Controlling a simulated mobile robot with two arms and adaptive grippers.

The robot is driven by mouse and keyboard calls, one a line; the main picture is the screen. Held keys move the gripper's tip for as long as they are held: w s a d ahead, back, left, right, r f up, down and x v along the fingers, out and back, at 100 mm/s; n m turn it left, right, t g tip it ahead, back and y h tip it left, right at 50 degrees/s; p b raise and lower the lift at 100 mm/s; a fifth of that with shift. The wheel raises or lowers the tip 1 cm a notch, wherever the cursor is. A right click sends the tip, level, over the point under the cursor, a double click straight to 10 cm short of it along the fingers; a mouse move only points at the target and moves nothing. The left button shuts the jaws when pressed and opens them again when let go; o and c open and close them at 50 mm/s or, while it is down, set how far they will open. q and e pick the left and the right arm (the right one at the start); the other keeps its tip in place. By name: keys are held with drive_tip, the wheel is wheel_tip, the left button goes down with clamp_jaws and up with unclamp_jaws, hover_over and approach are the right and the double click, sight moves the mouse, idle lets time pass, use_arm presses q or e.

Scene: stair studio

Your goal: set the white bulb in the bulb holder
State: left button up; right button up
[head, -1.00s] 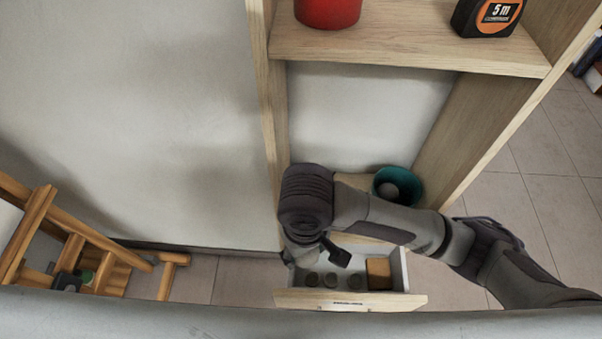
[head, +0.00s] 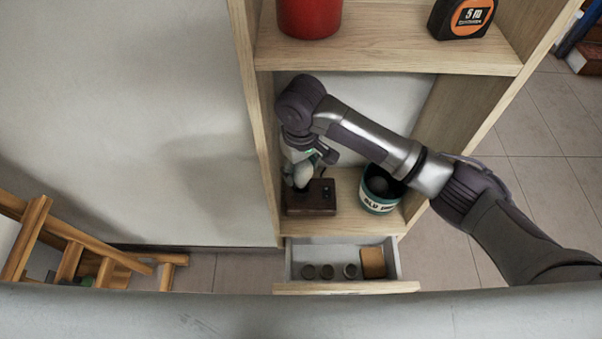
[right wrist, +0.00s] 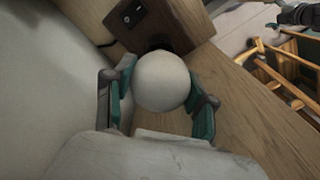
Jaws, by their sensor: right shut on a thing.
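My right gripper (head: 308,158) is shut on the white bulb (head: 302,175), just above the bulb holder (head: 318,199) on the lower shelf. The holder is a dark brown box. In the right wrist view the round white bulb (right wrist: 162,80) sits between the two teal-padded fingers (right wrist: 160,98). The bulb holder (right wrist: 185,18) with its black rocker switch is right behind it, and a dark round socket shows at the bulb's far edge. The bulb's base is hidden, so I cannot tell whether it is in the socket. My left gripper is not in view.
A teal can (head: 377,204) with a grey ball inside stands right of the holder. Below, an open drawer (head: 345,287) holds several small round pieces and a tan block. The upper shelf (head: 390,52) overhangs, with a red pot (head: 310,15) and a tape measure (head: 461,16).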

wheel_tip(320, 180, down, 3)
drive_tip(key=shift+p, duration=0.45)
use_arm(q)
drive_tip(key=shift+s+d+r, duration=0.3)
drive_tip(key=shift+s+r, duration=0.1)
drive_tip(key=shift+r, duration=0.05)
use_arm(e)
drive_tip(key=shift+f, duration=0.2)
drive_tip(key=o, duration=1.2)
drive_tip(key=shift+c, duration=0.2)
use_arm(q)
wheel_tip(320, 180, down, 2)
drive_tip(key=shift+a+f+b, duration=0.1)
drive_tip(key=shift+b, duration=0.95)
use_arm(e)
wheel_tip(320, 180, up, 12)
drive_tip(key=shift+r, duration=0.1)
